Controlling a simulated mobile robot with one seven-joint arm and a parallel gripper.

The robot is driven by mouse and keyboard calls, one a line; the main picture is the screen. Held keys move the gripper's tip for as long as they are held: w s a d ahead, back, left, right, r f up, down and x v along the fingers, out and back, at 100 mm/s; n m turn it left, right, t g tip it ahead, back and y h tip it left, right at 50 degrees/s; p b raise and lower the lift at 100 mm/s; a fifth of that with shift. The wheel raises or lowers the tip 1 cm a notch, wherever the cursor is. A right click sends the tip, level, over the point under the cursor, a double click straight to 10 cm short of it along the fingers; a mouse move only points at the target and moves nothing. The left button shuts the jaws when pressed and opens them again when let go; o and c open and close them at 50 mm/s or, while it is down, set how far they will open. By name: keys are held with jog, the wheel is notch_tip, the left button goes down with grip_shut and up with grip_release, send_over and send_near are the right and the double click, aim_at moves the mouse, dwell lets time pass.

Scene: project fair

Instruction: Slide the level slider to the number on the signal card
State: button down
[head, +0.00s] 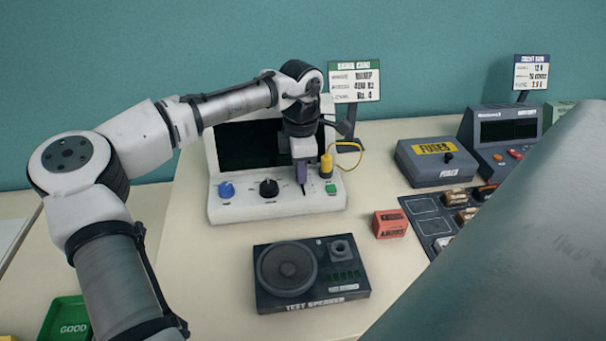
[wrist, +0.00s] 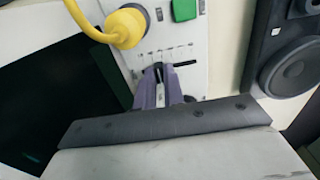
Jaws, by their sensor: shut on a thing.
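The signal card (head: 354,82) stands behind the signal generator (head: 228,205); its last line appears to read No. 4. The level slider is on the generator's front panel, right of the black knob (head: 268,188). My gripper (head: 302,184) reaches down to the panel there. In the wrist view its purple fingers (wrist: 161,88) are shut on the pale slider cap (wrist: 159,92). The dark slot (wrist: 185,64) and tick marks show beside the fingers. The exact slider position is partly hidden by the fingers and cannot be read.
A yellow plug (head: 326,165) with its cable and a green button (head: 331,188) are close right of my gripper. A blue knob (head: 227,190) sits at the panel's left. The test speaker (head: 312,275) lies in front. A red box (head: 390,224) and fuse case (head: 437,161) stand right.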

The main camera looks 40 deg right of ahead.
jog(key=shift+w+d, duration=0.2)
jog(key=shift+w, duration=0.1)
jog(key=c, duration=1.5)
grip_release()
jog(key=shift+r, duration=0.15)
notch_tip(320, 180, up, 14)
jog(key=shift+f+b, duration=0.2)
jog(key=shift+b, duration=0.85)
